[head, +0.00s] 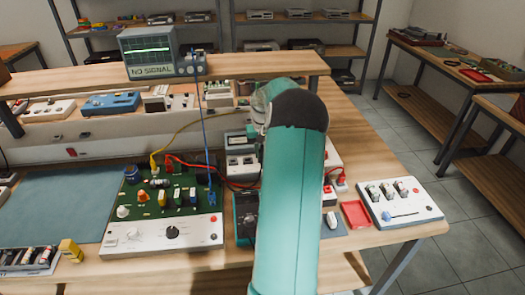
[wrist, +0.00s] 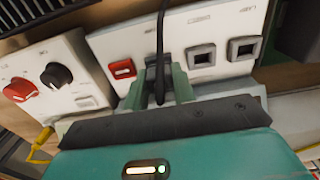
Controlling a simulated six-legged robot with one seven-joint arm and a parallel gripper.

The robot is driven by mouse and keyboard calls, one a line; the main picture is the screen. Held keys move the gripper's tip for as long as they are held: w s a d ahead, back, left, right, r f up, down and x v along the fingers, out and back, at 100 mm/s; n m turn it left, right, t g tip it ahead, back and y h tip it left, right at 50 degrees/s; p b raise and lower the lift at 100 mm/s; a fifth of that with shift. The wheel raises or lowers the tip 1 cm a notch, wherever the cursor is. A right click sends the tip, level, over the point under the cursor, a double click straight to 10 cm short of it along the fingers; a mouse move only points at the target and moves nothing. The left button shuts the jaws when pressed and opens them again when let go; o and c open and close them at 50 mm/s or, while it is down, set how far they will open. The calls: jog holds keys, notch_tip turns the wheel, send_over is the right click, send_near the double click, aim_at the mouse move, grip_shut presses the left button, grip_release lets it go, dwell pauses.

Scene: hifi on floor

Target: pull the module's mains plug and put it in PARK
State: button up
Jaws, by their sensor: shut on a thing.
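In the wrist view my gripper (wrist: 160,82) is shut on a dark plug (wrist: 157,74), mostly hidden between the grey-green fingers. A black cable (wrist: 161,25) runs up from it. The plug is at the white socket panel (wrist: 222,75); I cannot tell whether it is seated in a socket. Two square dark sockets (wrist: 203,57) are to its right and look empty; their labels are unreadable. A red rocker switch (wrist: 122,69) is to the left. In the head view the module (head: 165,235) has a green circuit board on a white front; my arm hides the gripper and plug.
A signal monitor (head: 163,55) reading NO SIGNAL stands on the shelf above. A red tray (head: 355,214) and a white switch box (head: 400,203) are at the bench's right. Yellow, red and blue leads cross near the module. A knobbed white box (wrist: 55,85) is left of the panel.

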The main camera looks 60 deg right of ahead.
jog(key=o, duration=1)
jog(key=shift+r, duration=0.1)
jog(key=shift+r, duration=9.3)
